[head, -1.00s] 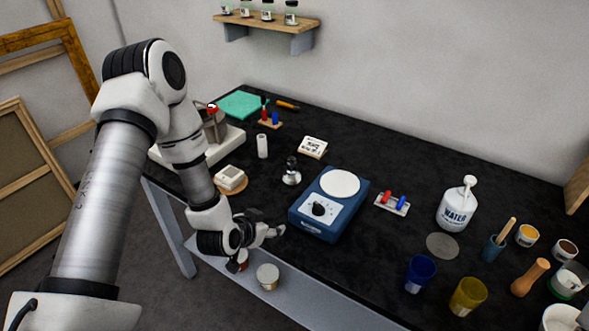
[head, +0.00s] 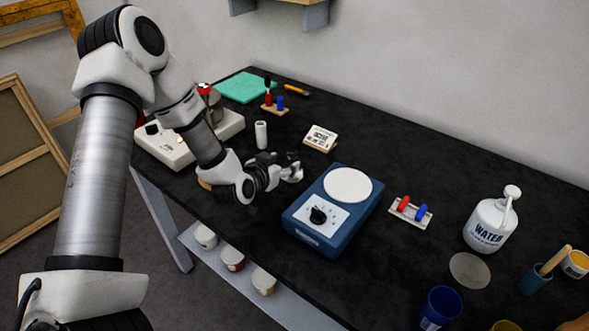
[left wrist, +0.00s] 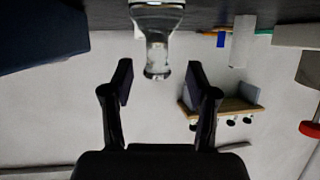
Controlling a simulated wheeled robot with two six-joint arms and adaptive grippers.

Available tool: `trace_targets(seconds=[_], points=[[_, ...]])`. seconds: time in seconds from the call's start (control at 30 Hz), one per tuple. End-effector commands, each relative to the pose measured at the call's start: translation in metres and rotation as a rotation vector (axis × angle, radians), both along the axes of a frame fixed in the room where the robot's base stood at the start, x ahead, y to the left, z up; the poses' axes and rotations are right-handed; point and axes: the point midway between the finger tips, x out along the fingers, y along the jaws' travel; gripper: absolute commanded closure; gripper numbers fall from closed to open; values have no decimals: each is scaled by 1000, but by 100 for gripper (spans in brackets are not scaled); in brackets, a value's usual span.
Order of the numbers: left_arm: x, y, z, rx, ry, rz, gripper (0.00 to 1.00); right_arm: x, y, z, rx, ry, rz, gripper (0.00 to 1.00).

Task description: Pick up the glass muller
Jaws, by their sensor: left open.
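The glass muller (left wrist: 157,42) is clear, with a rounded handle end and a wider base on the dark bench top. In the left wrist view, which shows the scene upside down, its handle lies centred between the fingers, with gaps on both sides. My left gripper (left wrist: 158,75) is open and empty. In the head view my left gripper (head: 286,171) is low over the bench, left of the blue hotplate, and mostly hides the muller. I cannot tell whether the handle reaches between the fingertips in depth. My right gripper is not in view.
The blue hotplate (head: 330,215) stands close on the right. A white device (head: 166,148) sits at left. Bare bench lies between the card and the back wall.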

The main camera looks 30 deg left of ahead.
Motion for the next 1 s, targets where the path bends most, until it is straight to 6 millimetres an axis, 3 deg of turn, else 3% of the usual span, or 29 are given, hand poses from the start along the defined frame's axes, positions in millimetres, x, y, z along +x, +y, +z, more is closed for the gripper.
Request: trace_targets(seconds=[0.3,0.57,0.73,1.0], points=[[46,2,-21,2,2,-2,41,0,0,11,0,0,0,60],[51,2,-24,-1,1,-1,41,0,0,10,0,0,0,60],[51,2,-24,-1,1,-1,100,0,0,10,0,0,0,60],[51,2,-24,-1,0,-1,100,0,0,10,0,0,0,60]])
